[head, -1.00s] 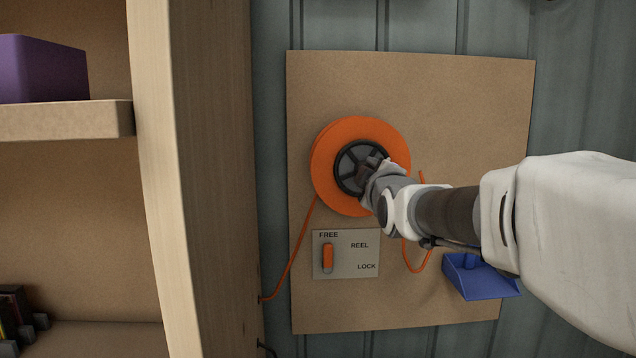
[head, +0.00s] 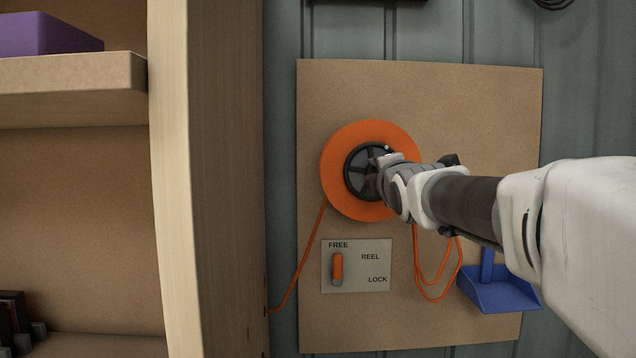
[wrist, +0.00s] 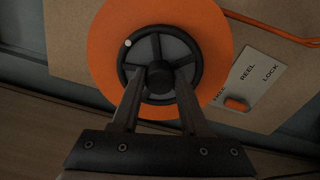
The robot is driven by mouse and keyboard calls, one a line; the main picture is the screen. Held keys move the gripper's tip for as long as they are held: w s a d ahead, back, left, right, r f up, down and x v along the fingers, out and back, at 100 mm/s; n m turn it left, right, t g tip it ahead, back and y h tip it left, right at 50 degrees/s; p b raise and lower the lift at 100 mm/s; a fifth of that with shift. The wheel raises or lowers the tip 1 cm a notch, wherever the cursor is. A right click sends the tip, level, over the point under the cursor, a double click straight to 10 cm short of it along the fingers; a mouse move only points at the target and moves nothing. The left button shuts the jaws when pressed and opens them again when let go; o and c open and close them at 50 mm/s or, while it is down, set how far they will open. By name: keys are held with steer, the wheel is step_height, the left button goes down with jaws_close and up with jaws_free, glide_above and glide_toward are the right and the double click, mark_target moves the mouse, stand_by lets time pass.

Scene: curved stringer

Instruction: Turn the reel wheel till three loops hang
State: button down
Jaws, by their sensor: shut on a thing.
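The orange reel (head: 341,186) is on a tan board, with a dark spoked wheel (head: 356,183) at its centre. The wrist view shows the wheel (wrist: 128,81) face on, with a white dot on its upper left rim. My gripper (wrist: 160,80) is shut on the wheel, its fingers on either side of the hub. Orange cord (head: 418,266) hangs below the reel in what look like two nested loops; my arm hides their tops. Another cord run (head: 302,262) leads down left to the shelf side. The orange lever (head: 338,268) stands upright under FREE on the switch plate (head: 358,283).
A blue dustpan-like tray (head: 502,296) is at the board's lower right, just right of the loops. A wooden shelf unit (head: 225,200) stands close on the left, with a purple box (head: 45,35) on it. The board's upper right (head: 480,110) is bare.

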stand_by(0.4)
steer(key=shift+c, duration=2.1)
jaws_free()
steer(key=shift+s, duration=0.1)
steer(key=s+p, duration=0.2)
steer(key=s, duration=1.5)
steer(key=shift+s, duration=0.15)
